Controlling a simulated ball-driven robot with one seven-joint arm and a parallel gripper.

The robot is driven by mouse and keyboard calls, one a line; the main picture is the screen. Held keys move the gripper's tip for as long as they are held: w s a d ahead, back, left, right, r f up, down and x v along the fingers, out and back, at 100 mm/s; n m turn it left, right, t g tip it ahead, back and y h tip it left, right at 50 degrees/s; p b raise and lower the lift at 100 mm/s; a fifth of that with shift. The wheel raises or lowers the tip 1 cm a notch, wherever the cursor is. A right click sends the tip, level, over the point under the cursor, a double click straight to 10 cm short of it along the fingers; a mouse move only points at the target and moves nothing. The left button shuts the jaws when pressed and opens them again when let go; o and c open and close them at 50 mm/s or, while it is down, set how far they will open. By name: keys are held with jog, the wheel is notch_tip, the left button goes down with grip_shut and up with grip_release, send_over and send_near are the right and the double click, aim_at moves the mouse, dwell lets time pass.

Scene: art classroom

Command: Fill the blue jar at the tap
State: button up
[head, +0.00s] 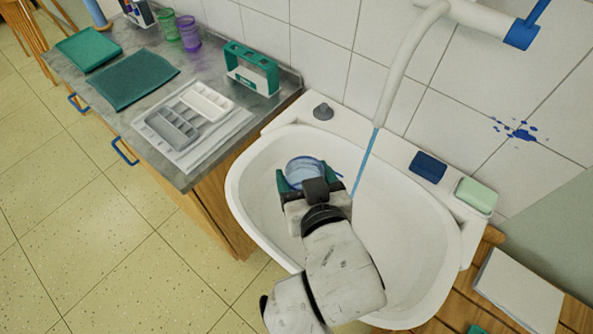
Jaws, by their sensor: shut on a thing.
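The blue jar (305,168) is see-through and sits between the green fingers of my gripper (307,177), inside the sink basin (420,235). My gripper is shut on it. I see the jar from above, and my wrist hides its near side. The white tap (405,62) reaches down from the wall and is running. Its thin blue water stream (364,160) falls to the right of the jar and my gripper, apart from the jar's mouth in this view. I cannot tell how much water is in the jar.
A grey plug (323,112), a blue sponge (428,166) and green soap (477,196) sit on the sink's back ledge. A wooden table (572,318) stands at lower right.

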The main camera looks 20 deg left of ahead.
jog(key=w+d, duration=0.4)
jog(key=w, duration=0.1)
jog(key=shift+w+d, duration=0.25)
dwell(0.7)
jog(key=w+d+p, duration=0.2)
jog(key=w+d, duration=0.3)
jog(key=shift+w, duration=0.3)
dwell(0.5)
dwell(5.2)
